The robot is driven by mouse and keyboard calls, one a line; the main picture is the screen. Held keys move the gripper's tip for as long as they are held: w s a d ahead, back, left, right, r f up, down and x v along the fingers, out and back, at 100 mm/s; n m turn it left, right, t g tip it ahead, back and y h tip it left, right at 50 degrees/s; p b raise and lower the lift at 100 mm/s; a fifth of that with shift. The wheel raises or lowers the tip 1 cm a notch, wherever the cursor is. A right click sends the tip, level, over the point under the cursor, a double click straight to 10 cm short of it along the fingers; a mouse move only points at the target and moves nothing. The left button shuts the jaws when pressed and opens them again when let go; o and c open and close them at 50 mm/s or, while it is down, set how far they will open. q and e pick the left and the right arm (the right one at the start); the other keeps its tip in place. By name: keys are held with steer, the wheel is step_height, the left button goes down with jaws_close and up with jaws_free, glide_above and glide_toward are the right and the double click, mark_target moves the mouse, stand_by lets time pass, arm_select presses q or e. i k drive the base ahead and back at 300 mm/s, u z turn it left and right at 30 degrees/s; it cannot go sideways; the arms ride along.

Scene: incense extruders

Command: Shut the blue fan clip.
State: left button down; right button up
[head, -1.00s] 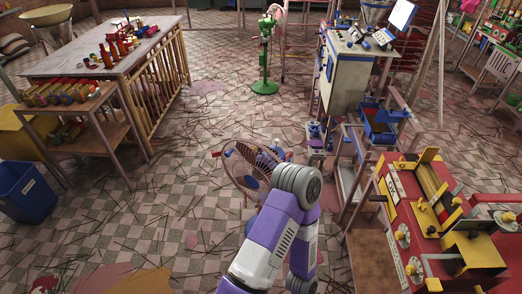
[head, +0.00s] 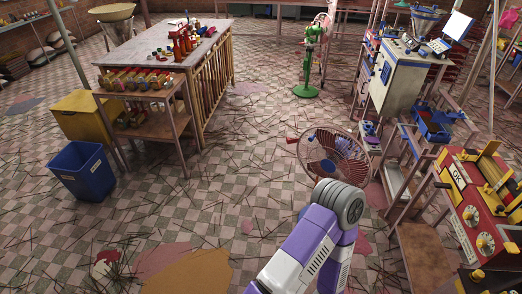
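A floor fan (head: 352,165) with a round reddish wire cage stands on the tiled floor right of centre. Blue parts (head: 322,141) show in and behind its cage. They are too small to tell which is the blue clip, or whether it is open or shut. A small red part (head: 292,140) sticks out at the cage's left edge. One of my purple and white arms reaches up from the bottom edge, and its grey joint covers the fan's lower part. Neither gripper can be seen.
A wooden table (head: 160,48) with red bottles stands at the upper left. A blue bin (head: 84,172) is at the left. A red and yellow machine (head: 462,205) is at the right. The floor left of the fan is open, strewn with thin sticks.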

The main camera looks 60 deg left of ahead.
mark_target(288, 141)
steer(key=k, duration=0.2)
steer(key=u, duration=1.8)
steer(key=i, duration=0.65)
steer(key=u, duration=0.9)
steer(key=i, duration=1.3)
steer(key=z, duration=0.35)
steer(key=i, duration=1.05)
steer(key=z, duration=0.7)
